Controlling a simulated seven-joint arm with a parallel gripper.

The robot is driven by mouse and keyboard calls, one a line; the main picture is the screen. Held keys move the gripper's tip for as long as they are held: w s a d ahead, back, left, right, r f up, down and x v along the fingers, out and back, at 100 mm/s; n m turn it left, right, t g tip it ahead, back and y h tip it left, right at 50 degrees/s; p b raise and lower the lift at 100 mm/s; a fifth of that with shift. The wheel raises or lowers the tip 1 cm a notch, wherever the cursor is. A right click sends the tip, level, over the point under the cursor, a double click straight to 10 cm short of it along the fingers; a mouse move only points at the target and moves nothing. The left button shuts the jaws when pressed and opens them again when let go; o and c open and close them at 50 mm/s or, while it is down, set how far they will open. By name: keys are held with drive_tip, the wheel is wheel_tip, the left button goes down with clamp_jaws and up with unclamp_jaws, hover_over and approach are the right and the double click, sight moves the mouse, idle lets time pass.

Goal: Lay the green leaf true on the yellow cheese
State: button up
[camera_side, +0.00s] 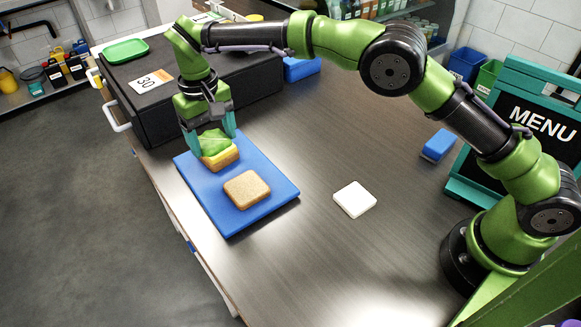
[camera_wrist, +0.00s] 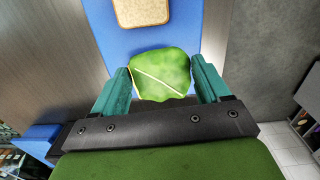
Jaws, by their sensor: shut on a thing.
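The green leaf (camera_wrist: 168,70) is between the two teal fingers of my gripper (camera_wrist: 162,82), which is shut on it. In the side view the leaf (camera_side: 213,141) is at my gripper (camera_side: 214,148), directly over the yellow cheese (camera_side: 222,158). The cheese lies on a bread slice (camera_side: 224,166) on the blue board (camera_side: 232,220). I cannot tell whether the leaf touches the cheese. In the wrist view the leaf hides the cheese, and a pale line runs across the leaf.
A second bread slice (camera_side: 247,189) lies on the board in front of the stack. A white square (camera_side: 355,199) lies on the counter to the right. A black case (camera_side: 190,90) stands behind my gripper. A blue block (camera_side: 438,145) and a menu sign (camera_side: 530,120) stand at right.

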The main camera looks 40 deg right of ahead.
drive_tip(key=w+d, duration=0.2)
drive_tip(key=w, duration=0.3)
drive_tip(key=shift+d+r, duration=0.25)
drive_tip(key=shift+d, duration=0.15)
drive_tip(key=shift+f, duration=2.4)
drive_tip(key=shift+f, duration=0.6)
drive_tip(key=o, duration=1)
